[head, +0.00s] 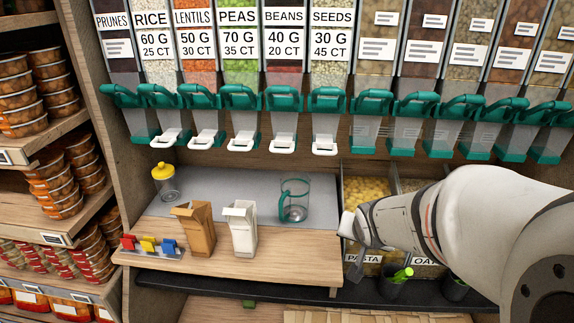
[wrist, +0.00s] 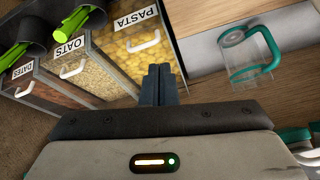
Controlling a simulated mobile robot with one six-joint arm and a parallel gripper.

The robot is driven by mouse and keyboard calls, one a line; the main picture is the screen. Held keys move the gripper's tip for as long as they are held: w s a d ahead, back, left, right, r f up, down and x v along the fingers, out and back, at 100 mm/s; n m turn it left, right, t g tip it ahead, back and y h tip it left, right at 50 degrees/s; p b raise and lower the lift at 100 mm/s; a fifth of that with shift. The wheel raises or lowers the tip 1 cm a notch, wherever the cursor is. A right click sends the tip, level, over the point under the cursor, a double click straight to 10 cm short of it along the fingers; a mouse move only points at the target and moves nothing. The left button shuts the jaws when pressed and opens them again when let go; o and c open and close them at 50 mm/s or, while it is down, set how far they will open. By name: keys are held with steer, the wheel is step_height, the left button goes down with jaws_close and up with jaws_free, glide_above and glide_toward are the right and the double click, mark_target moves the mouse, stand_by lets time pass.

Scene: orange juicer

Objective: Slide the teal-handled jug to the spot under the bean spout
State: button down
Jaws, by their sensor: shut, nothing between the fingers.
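The clear jug with a teal rim and handle (head: 294,204) stands upright on the grey mat (head: 243,190), its handle toward the left in the head view. It shows at the upper right of the wrist view (wrist: 240,58). The bean spout (head: 283,128), with a white lever, hangs under the BEANS dispenser. In the head view the jug appears below it and slightly right; depth makes exact alignment hard to tell. My gripper (head: 352,228) is right of the jug, apart from it, in front of the pasta bin. Its fingers are shut and empty in the wrist view (wrist: 158,82).
A yellow-lidded jar (head: 165,181), a brown carton (head: 195,229) and a white carton (head: 241,227) stand left of the jug. Colored clips (head: 148,245) sit at the front left. The pasta bin (head: 368,192) is right of the counter. Mat between white carton and jug is clear.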

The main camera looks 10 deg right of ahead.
steer(key=w+d+f+m+t+y+b, duration=0.1)
steer(key=w+d+f+m+t+b, duration=0.2)
steer(key=w, duration=0.4)
steer(key=m+t+y+b, duration=0.5)
steer(key=t+y, duration=0.1)
steer(key=y, duration=0.1)
glide_toward(303, 201)
steer(key=w+d, duration=0.2)
steer(key=w, duration=0.1)
steer(key=w+d, duration=0.1)
steer(key=shift+w+f, duration=0.2)
steer(key=shift+w, duration=0.05)
steer(key=w+a, duration=0.2)
steer(key=shift+a+r, duration=0.1)
steer(key=shift+a, duration=0.3)
steer(key=shift+w+a, duration=0.2)
steer(key=shift+a, duration=0.2)
steer(key=shift+w+a+b, duration=0.15)
steer(key=shift+w+a, duration=0.15)
steer(key=shift+a, duration=0.4)
steer(key=shift+w+a+b, duration=0.15)
steer(key=shift+w+a, duration=0.15)
steer(key=shift+a, duration=0.4)
steer(key=shift+d, duration=0.1)
